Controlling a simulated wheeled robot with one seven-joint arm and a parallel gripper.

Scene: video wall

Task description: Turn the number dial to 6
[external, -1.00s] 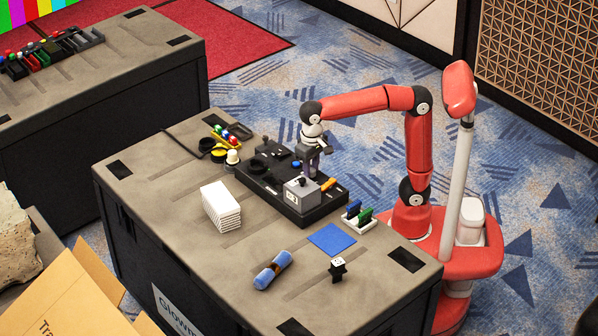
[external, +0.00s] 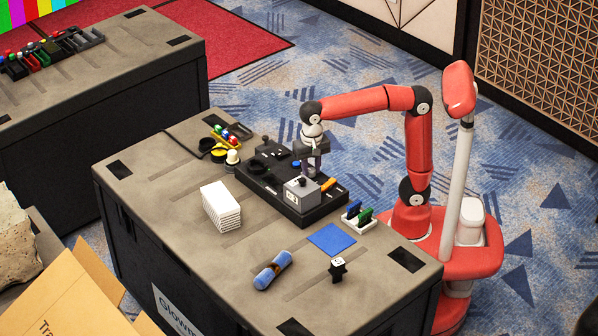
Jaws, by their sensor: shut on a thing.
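A black control panel (external: 255,181) lies on the grey table. A grey box (external: 299,199) with a small white display stands on its near right part; the display's figures are too small to read surely. My gripper (external: 314,172) points down at the panel just behind this box, with its fingers low and shut on the number dial. The dial is hidden by the fingers and the box, so its setting cannot be read.
White stacked blocks (external: 222,208), a blue square (external: 332,239), a blue roll (external: 272,271) and a black piece with a white marked top (external: 338,267) lie nearby. Green and blue pieces (external: 362,214) stand right of the panel. The table's front is mostly clear.

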